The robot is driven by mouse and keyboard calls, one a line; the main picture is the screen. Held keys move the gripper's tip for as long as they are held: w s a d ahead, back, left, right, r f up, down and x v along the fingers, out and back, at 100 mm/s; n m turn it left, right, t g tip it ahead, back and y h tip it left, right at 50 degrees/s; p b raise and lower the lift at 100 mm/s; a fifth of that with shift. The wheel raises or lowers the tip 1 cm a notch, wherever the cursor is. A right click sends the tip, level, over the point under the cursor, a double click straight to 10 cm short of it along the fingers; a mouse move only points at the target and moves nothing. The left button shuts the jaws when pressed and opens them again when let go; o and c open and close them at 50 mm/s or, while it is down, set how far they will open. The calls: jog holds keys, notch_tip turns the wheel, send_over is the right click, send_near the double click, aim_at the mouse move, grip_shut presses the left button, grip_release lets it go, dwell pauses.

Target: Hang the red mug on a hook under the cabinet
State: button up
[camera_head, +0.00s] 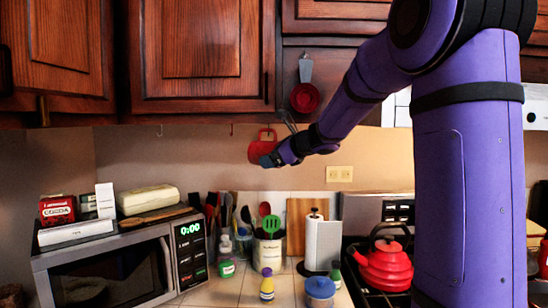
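The red mug (256,150) is in the air just below the cabinet (203,55), left of my wrist, with its handle (267,133) at the top near the cabinet's underside. My gripper (268,160) is at the mug's lower right and overlaps it in the view. The fingers are small and dark, so I cannot tell whether they are closed on the mug. Small hooks show under the cabinet, one at the left (160,131) and one nearer the mug (231,130); both look empty. Whether a hook is inside the mug's handle cannot be made out.
A red measuring cup (305,97) and a whisk (288,121) hang right of the mug. Below are a microwave (110,270), a utensil crock (268,252), a paper towel roll (322,243) and a red kettle (384,266). The wall left of the mug is clear.

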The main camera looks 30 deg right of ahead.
jog(key=w+d+f, duration=0.1)
jog(key=w+d, duration=0.3)
jog(key=w, duration=0.3)
jog(key=shift+d, duration=0.4)
dwell(0.8)
jog(key=shift+w+f, duration=0.1)
jog(key=shift+w, duration=0.05)
dwell(0.4)
jog(key=o, duration=1)
